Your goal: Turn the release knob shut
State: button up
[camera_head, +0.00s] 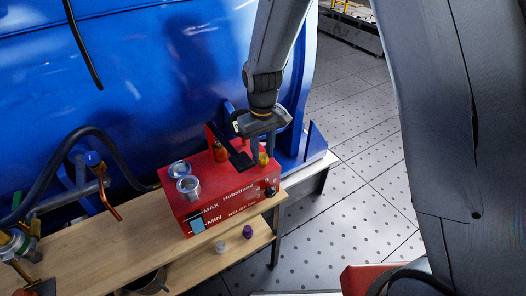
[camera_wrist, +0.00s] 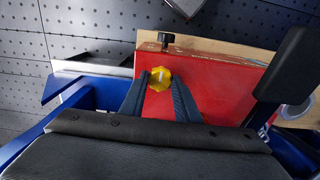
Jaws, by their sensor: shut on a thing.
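The yellow release knob (camera_wrist: 160,79) sits on top of the red pump box (camera_wrist: 208,76), near its end, in the wrist view. A pale bar mark runs across the knob's face. My gripper (camera_wrist: 161,84) has one finger on each side of the knob and is shut on it. In the head view the knob (camera_head: 263,159) shows just below my gripper (camera_head: 262,150), at the right end of the red box (camera_head: 232,190). The gripper partly hides the knob there.
A black lever (camera_head: 229,146) rises from the box close to my gripper. Two clear-topped cylinders (camera_head: 188,186) stand at the box's left end. The box rests on a wooden shelf (camera_head: 130,235) before a large blue housing (camera_head: 130,80). Tiled floor (camera_head: 365,150) lies open at the right.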

aim_at(262, 156)
jog(key=shift+w+r, duration=0.15)
jog(key=shift+w, duration=0.05)
jog(key=o, duration=1)
jog(key=shift+o, duration=0.2)
jog(key=shift+s, duration=0.1)
jog(key=shift+r+b, duration=1)
jog(key=shift+r, duration=2.85)
jog(key=s+d+m, duration=0.3)
jog(key=s+d, duration=0.3)
jog(key=d, duration=0.3)
jog(key=s+d+r+m+t, duration=0.1)
jog(key=s+d+m, duration=0.2)
jog(key=s+d, duration=0.4)
jog(key=d, duration=0.3)
jog(key=shift+s+r, duration=0.15)
jog(key=shift+s, duration=0.1)
